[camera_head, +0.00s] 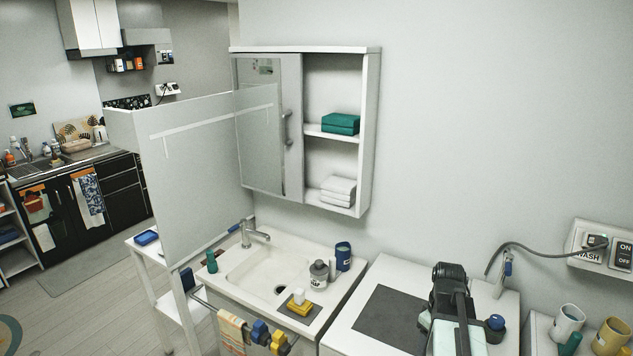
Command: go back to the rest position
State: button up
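My arm reaches in from the bottom edge, right of centre. Its dark far end, with my gripper (449,273), shows over the white top right of the basin. The fingers are too small and dark to tell whether they are open or shut, and I see nothing clearly held. A dark grey mat (388,320) lies on the white top (352,318), just left of my arm. A dark jar with a blue top (495,326) shows close to the right of my arm.
An open wall cabinet (372,130) hangs above. Mugs (567,322) stand at the right edge.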

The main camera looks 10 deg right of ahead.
jog(key=shift+n, duration=0.7)
jog(key=w+a, duration=0.1)
jog(key=a, duration=0.3)
jog(key=w+a+f, duration=0.1)
jog(key=a, duration=0.4)
jog(key=a+b, duration=0.1)
jog(key=a, duration=0.3)
jog(key=shift+w+a+f, duration=0.3)
jog(key=shift+w, duration=0.1)
jog(key=s+a+m, duration=0.1)
jog(key=a+m, duration=0.5)
jog(key=a, duration=0.6)
jog(key=shift+s+f+b, duration=0.3)
jog(key=shift+f+b, duration=0.05)
